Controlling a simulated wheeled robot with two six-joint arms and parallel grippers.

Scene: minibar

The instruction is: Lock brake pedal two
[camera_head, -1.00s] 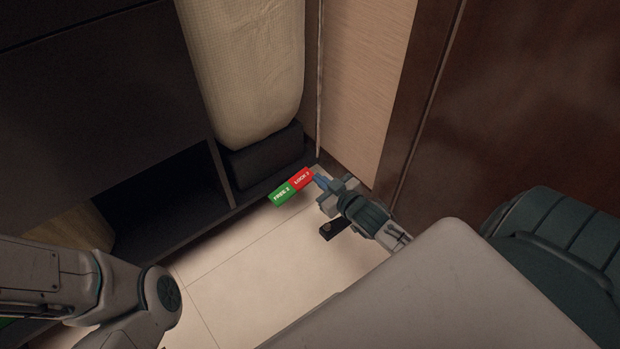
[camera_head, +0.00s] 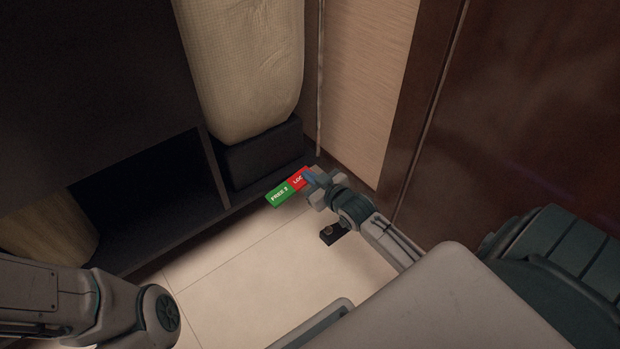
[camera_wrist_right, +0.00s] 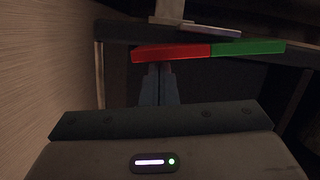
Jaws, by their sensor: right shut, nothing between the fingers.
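The brake pedal is a bar with a green half marked FREE 2 (camera_head: 278,195) and a red half marked LOCK 2 (camera_head: 298,180), low at the dark cabinet's base. My right gripper (camera_head: 309,177) is shut and empty, its tip at the red half and hiding part of its lettering. In the right wrist view the shut fingers (camera_wrist_right: 158,84) point at the red half (camera_wrist_right: 172,52), with the green half (camera_wrist_right: 248,47) to its right. I cannot tell whether they touch it. My left arm shows at the lower left, but its gripper is out of view.
A dark cabinet (camera_head: 90,90) with an open lower compartment stands at left. A cream padded column (camera_head: 245,70) rises behind the pedal. A beige wall panel (camera_head: 360,80) and brown door (camera_head: 530,110) close in the right. A small black block (camera_head: 333,233) sits on the tiled floor (camera_head: 240,280).

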